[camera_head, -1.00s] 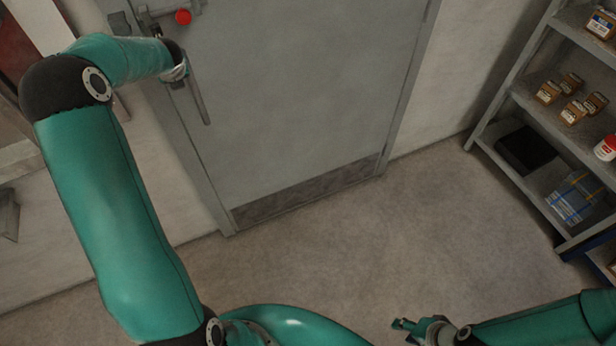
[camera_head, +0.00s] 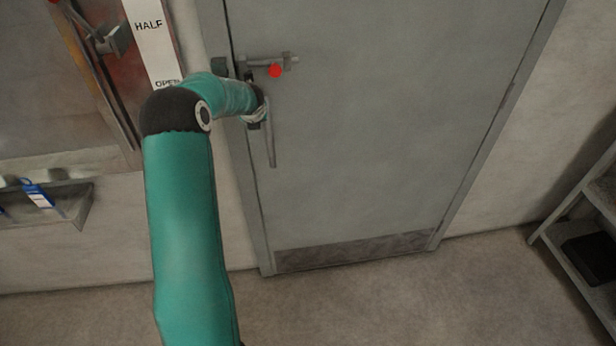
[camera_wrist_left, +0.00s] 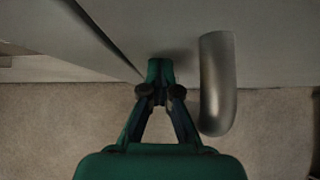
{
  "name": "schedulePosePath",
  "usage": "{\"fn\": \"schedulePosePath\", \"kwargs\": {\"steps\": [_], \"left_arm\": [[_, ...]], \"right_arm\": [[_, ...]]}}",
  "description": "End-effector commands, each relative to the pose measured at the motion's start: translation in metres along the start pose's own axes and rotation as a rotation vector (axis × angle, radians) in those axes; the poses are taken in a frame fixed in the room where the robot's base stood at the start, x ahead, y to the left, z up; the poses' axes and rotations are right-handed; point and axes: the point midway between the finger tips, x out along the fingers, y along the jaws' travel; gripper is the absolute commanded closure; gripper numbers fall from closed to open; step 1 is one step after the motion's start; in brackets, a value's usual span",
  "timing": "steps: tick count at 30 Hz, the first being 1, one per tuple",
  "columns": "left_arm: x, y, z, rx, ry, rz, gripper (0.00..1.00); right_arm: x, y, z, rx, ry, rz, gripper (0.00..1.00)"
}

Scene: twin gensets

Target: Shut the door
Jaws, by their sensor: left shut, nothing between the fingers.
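The grey door (camera_head: 370,140) stands in the middle of the head view and looks flush with its frame (camera_head: 252,200). A long lever handle (camera_head: 271,150) hangs down near the door's left edge. My left gripper (camera_wrist_left: 158,72) is shut and empty, its tips at or very near the door face. In the left wrist view the metal handle (camera_wrist_left: 217,85) is just right of the fingers, apart from them. In the head view my left wrist hides the fingers and the handle's top. My right gripper is out of view.
A bolt with a red knob (camera_head: 275,71) sits above the handle. Left of the door are a panel with a HALF/OPEN label strip (camera_head: 150,40) and a small wall tray (camera_head: 75,207). A shelf (camera_head: 575,245) stands at the right. The floor before the door is clear.

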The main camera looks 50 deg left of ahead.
Motion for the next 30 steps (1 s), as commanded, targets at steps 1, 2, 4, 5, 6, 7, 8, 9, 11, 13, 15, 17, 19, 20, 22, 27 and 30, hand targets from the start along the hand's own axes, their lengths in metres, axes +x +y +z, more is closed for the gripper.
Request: {"fn": "schedulePosePath", "kwargs": {"steps": [1, 2, 4, 5, 6, 7, 8, 9, 11, 13, 15, 17, 19, 20, 22, 27, 30], "left_arm": [[-0.005, 0.005, 0.021, -0.005, -0.051, -0.004, 1.00], [-0.005, 0.005, 0.020, -0.005, -0.051, -0.004, 1.00], [-0.007, 0.003, 0.016, -0.004, -0.050, -0.005, 1.00], [-0.008, 0.003, 0.014, -0.004, -0.049, -0.005, 1.00], [-0.010, 0.001, 0.011, -0.003, -0.048, -0.005, 1.00], [-0.011, 0.000, 0.008, -0.003, -0.047, -0.006, 1.00], [-0.013, -0.001, 0.005, -0.002, -0.045, -0.006, 1.00], [-0.017, -0.003, 0.000, -0.001, -0.045, -0.007, 1.00], [-0.024, -0.008, -0.010, 0.003, -0.039, -0.009, 1.00], [-0.033, -0.013, -0.022, 0.007, -0.031, -0.009, 1.00], [-0.050, -0.016, -0.027, 0.007, -0.029, -0.009, 1.00], [-0.067, -0.016, -0.025, 0.007, -0.027, -0.009, 1.00], [-0.083, -0.017, -0.026, 0.008, -0.025, -0.010, 1.00], [-0.089, -0.018, -0.027, 0.009, -0.024, -0.011, 1.00], [-0.103, -0.020, -0.028, 0.011, -0.022, -0.012, 1.00], [-0.129, -0.022, -0.030, 0.013, -0.019, -0.013, 1.00], [-0.137, -0.023, -0.030, 0.015, -0.017, -0.013, 1.00]], "right_arm": [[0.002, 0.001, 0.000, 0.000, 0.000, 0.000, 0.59], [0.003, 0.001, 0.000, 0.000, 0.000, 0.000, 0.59], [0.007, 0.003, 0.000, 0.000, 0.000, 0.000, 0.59], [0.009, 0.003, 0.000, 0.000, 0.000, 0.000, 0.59], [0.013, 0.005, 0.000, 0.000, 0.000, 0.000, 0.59], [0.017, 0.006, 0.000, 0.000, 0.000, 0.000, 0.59], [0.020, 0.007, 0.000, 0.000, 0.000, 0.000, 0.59], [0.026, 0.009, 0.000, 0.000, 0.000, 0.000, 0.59], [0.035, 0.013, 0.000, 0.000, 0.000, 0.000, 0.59], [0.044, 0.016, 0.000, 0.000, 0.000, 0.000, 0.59], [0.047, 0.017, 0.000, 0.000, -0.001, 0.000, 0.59], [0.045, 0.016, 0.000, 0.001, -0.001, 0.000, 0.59], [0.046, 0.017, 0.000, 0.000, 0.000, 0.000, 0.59], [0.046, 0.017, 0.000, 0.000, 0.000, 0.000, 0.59], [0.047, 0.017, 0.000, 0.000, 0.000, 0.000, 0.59], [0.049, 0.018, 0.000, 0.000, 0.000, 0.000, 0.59], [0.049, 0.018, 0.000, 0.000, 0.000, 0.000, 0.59]]}}
